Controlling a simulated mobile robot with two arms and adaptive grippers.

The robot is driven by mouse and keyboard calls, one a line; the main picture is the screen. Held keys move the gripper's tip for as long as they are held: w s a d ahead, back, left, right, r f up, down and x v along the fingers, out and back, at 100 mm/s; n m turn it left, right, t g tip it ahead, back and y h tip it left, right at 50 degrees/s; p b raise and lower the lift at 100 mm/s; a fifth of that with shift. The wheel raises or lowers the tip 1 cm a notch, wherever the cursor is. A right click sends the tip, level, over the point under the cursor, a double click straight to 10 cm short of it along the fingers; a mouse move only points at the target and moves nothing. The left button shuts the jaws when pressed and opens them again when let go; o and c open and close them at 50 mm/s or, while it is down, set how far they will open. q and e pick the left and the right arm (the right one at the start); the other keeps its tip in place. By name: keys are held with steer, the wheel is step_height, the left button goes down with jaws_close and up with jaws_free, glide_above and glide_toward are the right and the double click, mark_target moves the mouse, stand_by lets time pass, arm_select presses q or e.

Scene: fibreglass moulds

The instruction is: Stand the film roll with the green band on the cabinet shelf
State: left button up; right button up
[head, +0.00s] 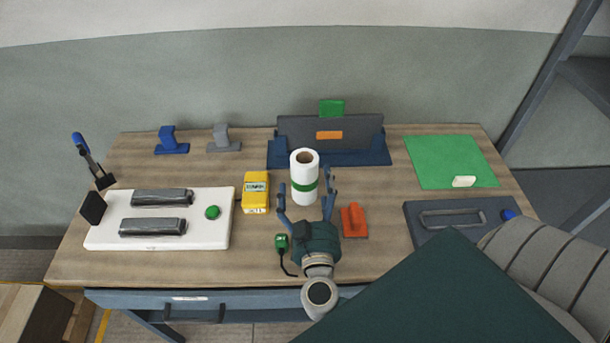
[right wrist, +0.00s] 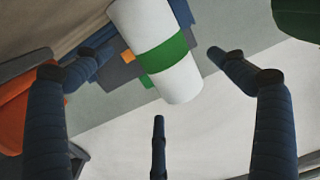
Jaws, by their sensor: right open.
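The film roll (head: 304,167) is a white cylinder with a green band and stands upright on the workbench, near its middle. In the right wrist view the film roll (right wrist: 163,50) shows between and beyond the finger tips. My right gripper (head: 308,190) is open, with its fingers pointing at the roll from the front; one finger shows on each side of the roll's lower part. I cannot tell whether they touch it. The right wrist view shows three dark fingers (right wrist: 155,90) spread apart with nothing held. My left gripper is not in view. I cannot make out the cabinet shelf for certain.
A yellow box (head: 256,192) stands left of the roll, an orange float-like tool (head: 354,221) right of it. Behind is a blue stand (head: 285,158) with a dark panel. A white board (head: 105,235) lies left, a green sheet (head: 440,155) right. A dark frame (head: 557,80) rises far right.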

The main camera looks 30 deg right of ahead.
steer(key=p+x, duration=0.1)
steer(key=x, duration=0.4)
steer(key=shift+r, duration=0.15)
steer(key=shift+w+d, duration=0.15)
steer(key=shift+w, duration=0.05)
steer(key=shift+s, duration=0.1)
steer(key=shift+c, duration=1.1)
steer(key=c, duration=1.2)
steer(key=shift+c, duration=1.1)
steer(key=shift+r, duration=0.1)
